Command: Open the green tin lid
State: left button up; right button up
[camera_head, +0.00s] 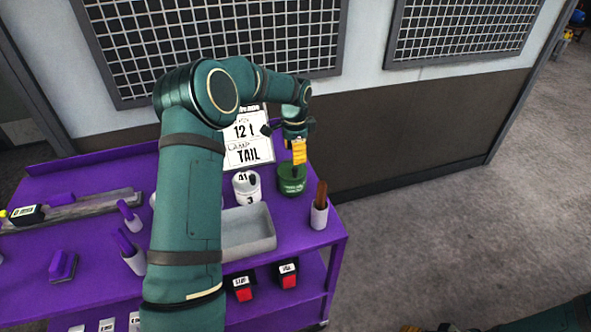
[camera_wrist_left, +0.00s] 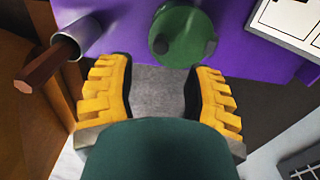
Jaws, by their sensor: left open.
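The green tin (camera_head: 292,180) stands upright on the purple cart top, near its right end. Its round green lid (camera_wrist_left: 183,37) shows from above in the left wrist view, with dark knobs or clips at its edge. The lid looks seated on the tin. My left gripper (camera_head: 299,152) is above the tin, its yellow fingers pointing down. In the left wrist view the fingers (camera_wrist_left: 160,72) are spread apart with nothing between them, and the lid lies just beyond their tips. At the bottom edge of the head view, slivers of yellow and dark teal look like my right gripper, mostly cut off.
A white labelled tin (camera_head: 245,188) and a grey tray (camera_head: 247,232) stand left of the green tin. A light cup holding a brown handle (camera_head: 319,207) is close on its right. A sign (camera_head: 247,140) stands behind. The wall is close behind the cart (camera_head: 315,243).

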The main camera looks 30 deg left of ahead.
aim_at(295, 168)
pick_arm(q)
notch_tip(295, 168, down, 7)
jog(key=shift+f, duration=0.1)
jog(key=shift+o, duration=0.3)
grip_shut()
